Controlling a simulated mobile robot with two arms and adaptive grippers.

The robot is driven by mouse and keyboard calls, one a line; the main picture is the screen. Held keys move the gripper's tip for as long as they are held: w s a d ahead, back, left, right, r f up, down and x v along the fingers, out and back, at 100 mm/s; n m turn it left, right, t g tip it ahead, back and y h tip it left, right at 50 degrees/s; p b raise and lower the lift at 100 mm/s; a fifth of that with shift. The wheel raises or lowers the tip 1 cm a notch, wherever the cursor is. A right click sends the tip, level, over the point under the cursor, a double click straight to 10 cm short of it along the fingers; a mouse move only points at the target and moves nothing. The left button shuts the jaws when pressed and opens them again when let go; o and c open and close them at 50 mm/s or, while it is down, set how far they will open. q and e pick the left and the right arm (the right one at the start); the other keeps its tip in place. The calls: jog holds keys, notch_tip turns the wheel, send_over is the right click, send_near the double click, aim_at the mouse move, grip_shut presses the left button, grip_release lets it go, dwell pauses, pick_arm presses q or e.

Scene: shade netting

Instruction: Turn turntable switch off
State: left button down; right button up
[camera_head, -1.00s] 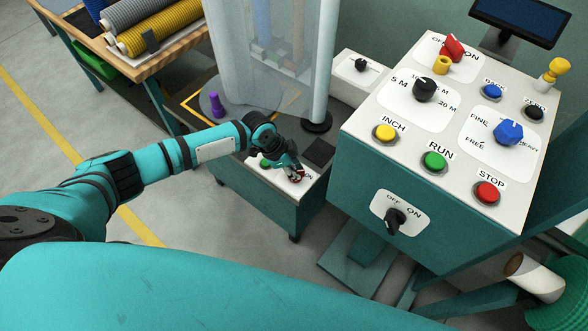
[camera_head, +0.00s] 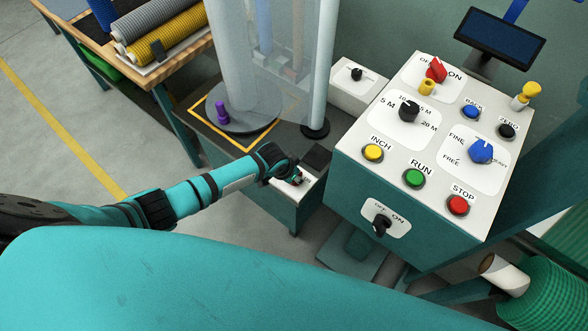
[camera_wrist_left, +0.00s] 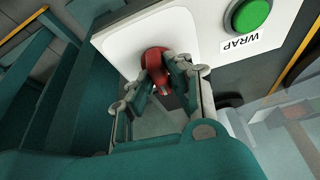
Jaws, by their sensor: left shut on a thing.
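The turntable switch is a red rotary knob (camera_wrist_left: 154,58) on a white plate, seen in the left wrist view. My left gripper (camera_wrist_left: 160,85) has its two fingers closed around the knob, one on each side. The fingers hide part of the knob, and its pointer setting cannot be read. In the head view my left gripper (camera_head: 295,180) is at the top of the low turntable base (camera_head: 262,200), and my arm covers much of the plate. The grey round turntable (camera_head: 250,124) is just behind, with a purple knob (camera_head: 221,108) on it. My right gripper is not in view.
A green WRAP button (camera_wrist_left: 252,14) is beside the switch. The larger control box (camera_head: 345,155) stands to the right, with several buttons and knobs and another OFF/ON switch (camera_head: 380,226) on its front. A table with rolls (camera_head: 165,32) stands at the back left.

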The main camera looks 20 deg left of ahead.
pick_arm(q)
jog(key=n, duration=0.1)
jog(key=n+p, duration=0.1)
jog(key=n+y+p, duration=0.1)
jog(key=shift+s+d, duration=0.3)
jog(key=shift+d, duration=0.05)
jog(key=shift+f+n+y, duration=0.1)
jog(key=shift+n+y, duration=0.3)
jog(key=shift+n, duration=0.5)
jog(key=shift+f+n+y+p, duration=0.1)
jog(key=shift+n+y+p, duration=0.3)
jog(key=shift+n, duration=0.8)
jog(key=shift+w+n+y, duration=0.1)
jog(key=shift+n+y, duration=0.5)
jog(key=shift+n, duration=0.9)
jog(key=c, duration=1.4)
grip_release()
jog(key=shift+c, duration=0.2)
jog(key=shift+o, duration=0.8)
jog(key=shift+w, duration=0.2)
jog(key=shift+a, duration=0.1)
